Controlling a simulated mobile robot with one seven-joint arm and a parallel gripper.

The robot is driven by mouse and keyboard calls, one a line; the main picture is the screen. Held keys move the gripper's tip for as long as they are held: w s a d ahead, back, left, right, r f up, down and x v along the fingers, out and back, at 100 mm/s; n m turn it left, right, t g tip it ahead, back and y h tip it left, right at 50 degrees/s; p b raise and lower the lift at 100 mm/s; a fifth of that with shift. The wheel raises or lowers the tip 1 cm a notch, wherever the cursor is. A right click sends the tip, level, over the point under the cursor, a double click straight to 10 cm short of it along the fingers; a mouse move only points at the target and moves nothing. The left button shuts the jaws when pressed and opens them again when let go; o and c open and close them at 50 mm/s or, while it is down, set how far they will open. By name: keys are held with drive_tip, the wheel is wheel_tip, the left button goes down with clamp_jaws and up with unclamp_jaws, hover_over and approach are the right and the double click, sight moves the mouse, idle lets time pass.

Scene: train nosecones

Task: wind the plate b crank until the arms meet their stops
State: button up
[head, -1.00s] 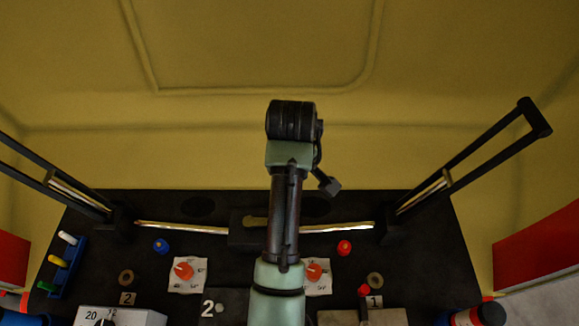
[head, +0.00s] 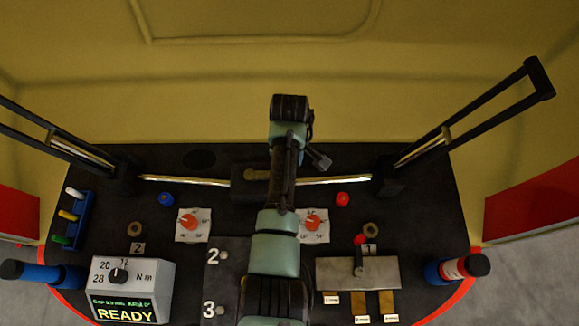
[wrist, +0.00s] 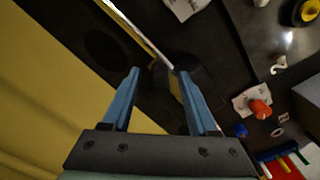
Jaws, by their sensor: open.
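A crank with a red knob (head: 359,240) stands on a grey metal plate (head: 385,272) at the front right of the black table. I cannot read which plate is b. Two black frame-like arms rise at the back, a left arm (head: 45,133) and a right arm (head: 470,112), tilted outward. Silver rods run from near their bases to a black centre block (head: 240,196) with a brass piece on top (head: 256,175). My gripper (wrist: 160,72) is open and empty in the wrist view, with the centre block beyond its blue fingers. My arm hides part of the table in the head view.
Orange knobs sit on a left white card (head: 190,238) and a right white card (head: 322,237). A grey torque box (head: 150,271) reading READY is front left. A yellow wall (head: 230,95) stands behind.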

drive_tip(key=shift+f, duration=0.55)
clamp_jaws()
idle(1.1)
